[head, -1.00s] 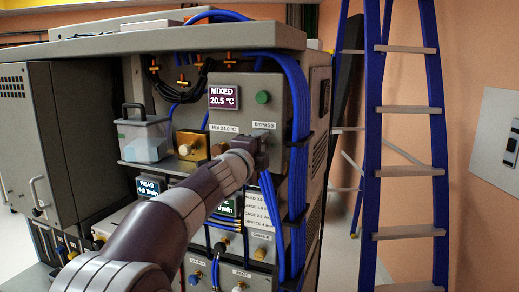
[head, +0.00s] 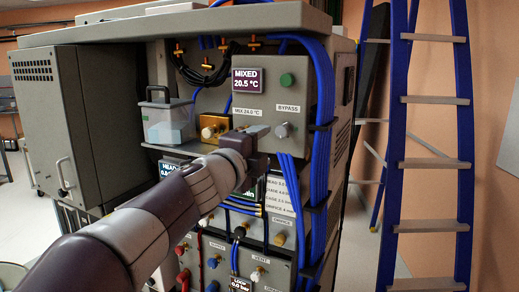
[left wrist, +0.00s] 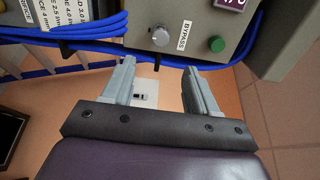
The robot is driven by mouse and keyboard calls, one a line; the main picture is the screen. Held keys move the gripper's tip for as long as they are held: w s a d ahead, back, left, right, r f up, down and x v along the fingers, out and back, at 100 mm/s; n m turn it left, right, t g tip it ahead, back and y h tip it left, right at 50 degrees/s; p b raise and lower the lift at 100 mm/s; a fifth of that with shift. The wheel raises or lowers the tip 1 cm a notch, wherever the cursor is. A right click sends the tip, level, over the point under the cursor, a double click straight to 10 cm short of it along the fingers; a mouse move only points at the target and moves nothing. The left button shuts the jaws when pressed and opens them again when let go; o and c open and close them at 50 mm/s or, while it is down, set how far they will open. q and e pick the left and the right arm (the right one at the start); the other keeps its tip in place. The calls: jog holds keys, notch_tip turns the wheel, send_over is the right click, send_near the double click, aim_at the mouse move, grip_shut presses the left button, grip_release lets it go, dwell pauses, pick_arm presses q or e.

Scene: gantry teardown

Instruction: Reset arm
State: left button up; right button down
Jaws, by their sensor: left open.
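My left gripper (head: 264,142) is open and empty in front of the control panel (head: 258,118). It is just left of and below the grey BYPASS knob (head: 283,130) in the head view. In the left wrist view, the two fingers of the left gripper (left wrist: 160,82) are spread with nothing between them. The BYPASS knob (left wrist: 160,36) shows beyond the fingertips, apart from them, with the green button (left wrist: 216,44) to its right. My right gripper is in neither view.
Blue hoses (head: 322,120) run down the panel's right edge. A blue ladder (head: 398,150) stands at the right. Lower valves (head: 257,274) sit beneath the arm.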

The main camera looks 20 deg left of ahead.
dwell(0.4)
pick_arm(q)
jog(key=s+a+f+n+g+y, duration=0.25)
jog(key=f+n, duration=0.25)
jog(key=f, duration=0.3)
jog(key=s+a+f+n+g+y, duration=0.1)
jog(key=f+n+g, duration=0.25)
jog(key=f, duration=0.45)
jog(key=s+a+f+n+g+y, duration=0.1)
jog(key=a+f+n+g, duration=0.1)
jog(key=f+n, duration=0.4)
jog(key=s+d+f+n+g+h, duration=0.1)
jog(key=s+d+f+n+g, duration=0.1)
jog(key=s+f, duration=0.7)
jog(key=s+d+f+n+g+h, duration=0.1)
jog(key=s+d+f+n+g, duration=0.2)
jog(key=s+f, duration=0.6)
notch_tip(320, 180, down, 2)
jog(key=d+g, duration=0.2)
jog(key=g, duration=0.1)
jog(key=shift+f+g, duration=0.25)
jog(key=shift+g, duration=0.05)
